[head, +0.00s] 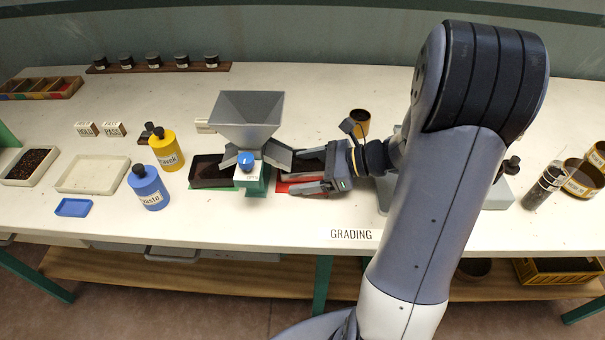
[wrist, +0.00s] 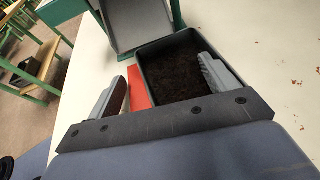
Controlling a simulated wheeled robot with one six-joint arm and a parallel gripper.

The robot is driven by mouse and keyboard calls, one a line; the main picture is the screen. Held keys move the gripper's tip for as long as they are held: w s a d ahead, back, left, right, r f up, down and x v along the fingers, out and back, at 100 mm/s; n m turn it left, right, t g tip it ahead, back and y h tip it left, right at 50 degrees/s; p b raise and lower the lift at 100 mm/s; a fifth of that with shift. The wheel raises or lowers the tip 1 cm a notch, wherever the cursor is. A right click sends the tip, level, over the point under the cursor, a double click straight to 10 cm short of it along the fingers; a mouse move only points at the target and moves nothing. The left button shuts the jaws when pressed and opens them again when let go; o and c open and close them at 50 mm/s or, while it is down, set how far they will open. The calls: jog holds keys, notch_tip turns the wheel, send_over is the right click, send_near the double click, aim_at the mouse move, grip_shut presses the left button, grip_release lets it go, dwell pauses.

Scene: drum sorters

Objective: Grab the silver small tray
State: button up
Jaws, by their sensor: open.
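A small grey tray (wrist: 146,78) holding dark granules sits on a red mat (wrist: 136,92) in the wrist view. In the head view, part of the tray (head: 303,178) shows just right of the hopper sorter, largely hidden by my gripper. My gripper (head: 298,172) is open, and its fingers spread around the tray's area.
The grey hopper sorter (head: 248,112) with a blue knob stands close left of my gripper. A dark tray (head: 207,172) sits on its left side. Yellow (head: 166,152) and blue (head: 150,190) bottles stand further left. A brown cup (head: 360,121) stands behind my gripper.

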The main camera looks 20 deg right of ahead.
jog(key=shift+s+f, duration=0.15)
jog(key=shift+f, duration=0.05)
grip_shut()
dwell(0.5)
dwell(0.3)
